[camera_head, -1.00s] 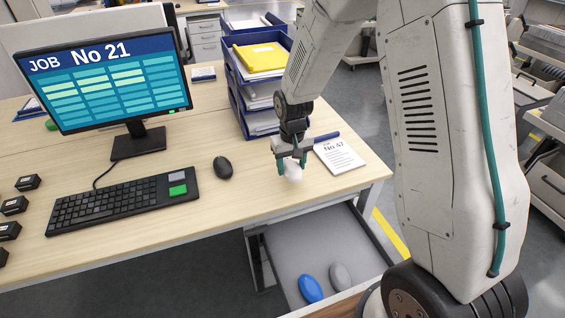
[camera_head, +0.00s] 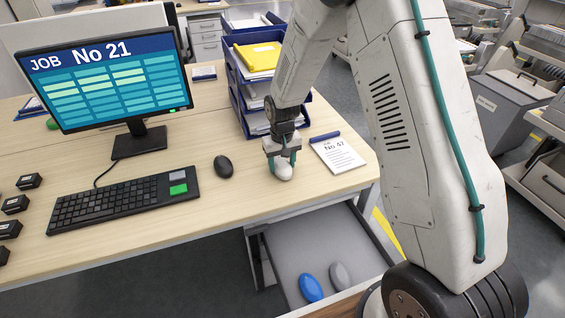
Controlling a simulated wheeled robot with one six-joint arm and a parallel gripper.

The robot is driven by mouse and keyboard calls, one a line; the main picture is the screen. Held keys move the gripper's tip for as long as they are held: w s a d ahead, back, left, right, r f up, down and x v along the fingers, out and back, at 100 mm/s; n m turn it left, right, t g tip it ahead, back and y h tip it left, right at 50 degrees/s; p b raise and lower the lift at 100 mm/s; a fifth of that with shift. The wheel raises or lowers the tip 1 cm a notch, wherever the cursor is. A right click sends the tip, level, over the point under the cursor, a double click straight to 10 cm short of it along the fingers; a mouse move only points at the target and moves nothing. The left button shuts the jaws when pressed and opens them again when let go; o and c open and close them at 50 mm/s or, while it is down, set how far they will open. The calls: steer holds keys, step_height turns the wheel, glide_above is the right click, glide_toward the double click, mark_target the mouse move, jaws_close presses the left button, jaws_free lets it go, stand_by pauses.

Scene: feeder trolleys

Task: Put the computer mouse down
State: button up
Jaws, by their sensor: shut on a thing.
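My gripper (camera_head: 282,160) points down over the right part of the desk, shut on a white computer mouse (camera_head: 284,173). The white mouse is at or just above the desktop (camera_head: 250,200); I cannot tell whether it touches. A dark computer mouse (camera_head: 223,166) lies on the desk to the left of my gripper, beside the keyboard (camera_head: 122,204). A blue mouse (camera_head: 311,288) and a grey mouse (camera_head: 341,275) lie in the open drawer (camera_head: 290,240) below the desk edge.
A monitor (camera_head: 105,80) stands at the back left. Blue stacked trays (camera_head: 240,105) with papers stand behind my gripper. A notepad marked No 47 (camera_head: 338,152) lies just right of it. Several small black boxes (camera_head: 15,205) line the left side. The desktop in front of my gripper is clear.

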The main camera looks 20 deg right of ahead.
mark_target(282, 163)
steer(key=o, duration=1)
steer(key=shift+f, duration=0.1)
steer(key=s+r, duration=0.3)
steer(key=r, duration=0.7)
steer(key=s+r, duration=0.3)
steer(key=r, duration=0.8)
steer(key=shift+t, duration=0.6)
steer(key=s+d+r, duration=0.1)
steer(key=s+r, duration=0.2)
steer(key=s, duration=0.7)
steer(key=s+d+r, duration=0.1)
steer(key=s+r, duration=0.3)
steer(key=s, duration=0.5)
steer(key=s+d+r, duration=0.1)
steer(key=s+r, duration=0.2)
steer(key=s, duration=0.7)
steer(key=shift+s+d+r, duration=0.1)
steer(key=shift+s+r, duration=0.05)
steer(key=shift+s, duration=0.15)
